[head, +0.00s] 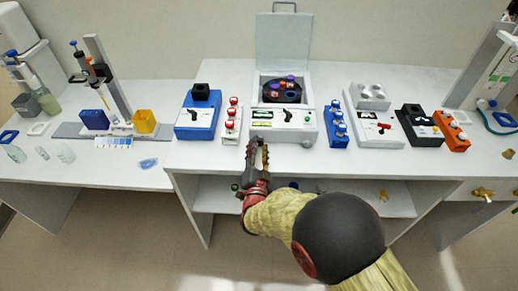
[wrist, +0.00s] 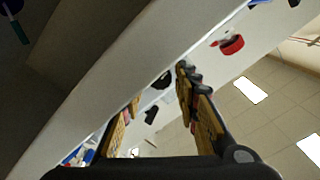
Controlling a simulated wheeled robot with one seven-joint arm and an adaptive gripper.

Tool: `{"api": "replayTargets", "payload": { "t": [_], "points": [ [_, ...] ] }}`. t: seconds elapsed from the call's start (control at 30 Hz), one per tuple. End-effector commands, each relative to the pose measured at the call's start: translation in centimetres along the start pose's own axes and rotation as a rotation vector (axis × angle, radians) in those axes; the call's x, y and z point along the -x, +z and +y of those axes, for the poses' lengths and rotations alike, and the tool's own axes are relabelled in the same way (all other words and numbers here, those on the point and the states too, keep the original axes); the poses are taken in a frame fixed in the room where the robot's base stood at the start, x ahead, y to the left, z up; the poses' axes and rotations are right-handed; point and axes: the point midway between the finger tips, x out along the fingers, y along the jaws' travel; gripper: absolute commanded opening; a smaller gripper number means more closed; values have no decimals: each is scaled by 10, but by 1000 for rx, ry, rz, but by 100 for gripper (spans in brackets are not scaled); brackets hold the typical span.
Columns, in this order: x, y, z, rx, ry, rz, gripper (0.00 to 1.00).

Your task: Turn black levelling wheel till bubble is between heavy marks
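A white bench instrument (head: 308,131) with a raised grey lid stands at the middle of the bench, with a black rotor bowl inside. A small dark round part, perhaps the black levelling wheel (head: 255,139), shows at its front left edge, just beyond my gripper (head: 259,153). Green strips show on the instrument's front panel; the bubble and heavy marks are too small to make out. In the wrist view, dark parts (wrist: 161,81) lie beyond my gripper (wrist: 158,97), whose two fingers stand apart with nothing seen held. I cannot tell whether they touch the wheel.
A blue unit (head: 196,115) and a rack with red caps (head: 232,121) stand to the left. A blue rack (head: 338,124), a white box with a red lever (head: 377,128), a black unit (head: 419,126) and an orange unit (head: 452,131) stand to the right. A shelf lies under the bench.

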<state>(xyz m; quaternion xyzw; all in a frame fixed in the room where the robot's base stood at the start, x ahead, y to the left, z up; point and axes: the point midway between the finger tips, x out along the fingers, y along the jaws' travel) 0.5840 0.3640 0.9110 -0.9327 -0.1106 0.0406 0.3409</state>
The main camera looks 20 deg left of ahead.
Motion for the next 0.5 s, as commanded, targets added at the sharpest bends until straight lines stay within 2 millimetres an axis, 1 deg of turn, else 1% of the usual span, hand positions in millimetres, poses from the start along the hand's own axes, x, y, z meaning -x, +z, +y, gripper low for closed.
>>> {"api": "replayTargets", "payload": {
  "t": [0.07,0.5],
  "points": [
    [0,0,0,0,0,0,31],
    [0,0,0,0,0,0,7]
  ]
}}
